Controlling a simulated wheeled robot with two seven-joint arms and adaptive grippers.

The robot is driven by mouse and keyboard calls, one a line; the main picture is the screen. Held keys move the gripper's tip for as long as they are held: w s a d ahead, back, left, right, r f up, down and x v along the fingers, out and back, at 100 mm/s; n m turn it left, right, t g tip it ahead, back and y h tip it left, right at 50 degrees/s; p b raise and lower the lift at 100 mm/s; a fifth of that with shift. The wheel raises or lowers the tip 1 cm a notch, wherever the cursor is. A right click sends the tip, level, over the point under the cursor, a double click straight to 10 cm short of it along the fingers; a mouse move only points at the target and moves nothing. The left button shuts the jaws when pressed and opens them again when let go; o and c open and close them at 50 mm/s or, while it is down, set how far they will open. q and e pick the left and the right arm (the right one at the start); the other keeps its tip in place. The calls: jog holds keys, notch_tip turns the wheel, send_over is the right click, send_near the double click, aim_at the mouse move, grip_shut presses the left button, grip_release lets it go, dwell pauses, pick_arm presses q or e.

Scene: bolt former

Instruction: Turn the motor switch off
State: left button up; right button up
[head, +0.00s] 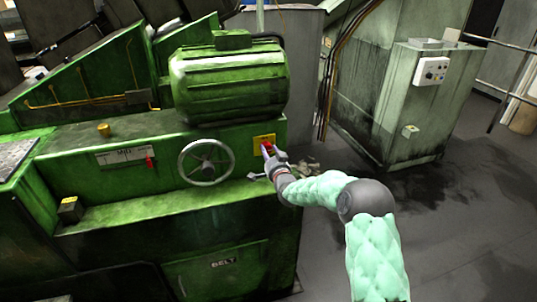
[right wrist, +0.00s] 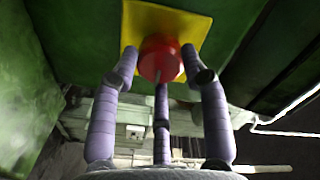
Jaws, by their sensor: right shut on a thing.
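The motor switch is a red knob (head: 267,148) on a yellow plate (head: 260,138), on the front of the green machine below the motor, right of the handwheel. In the right wrist view the red knob (right wrist: 156,52) stands out from the yellow plate (right wrist: 196,24). My right gripper (head: 272,155) is at the knob. In the right wrist view its three fingers (right wrist: 163,66) are shut around the knob, with a fingertip at each side and one below. The fingers hide part of the knob, and its exact turn cannot be told. My left gripper is not in view.
The green motor (head: 229,82) sits above the switch, and a spoked handwheel (head: 206,162) sticks out to its left. A grey-green cabinet (head: 405,110) with a control box stands at the right. The floor (head: 460,220) at the lower right is clear.

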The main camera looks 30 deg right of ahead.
jog(key=o, duration=1.2)
jog(key=shift+d+r, duration=0.3)
jog(key=shift+r, duration=0.3)
jog(key=shift+c, duration=0.2)
jog(key=shift+f, duration=0.15)
jog(key=shift+a+f, duration=0.1)
jog(key=shift+f, duration=0.1)
jog(key=shift+s, duration=0.1)
jog(key=v, duration=1.1)
jog(key=shift+s+a, duration=0.2)
jog(key=shift+s, duration=0.2)
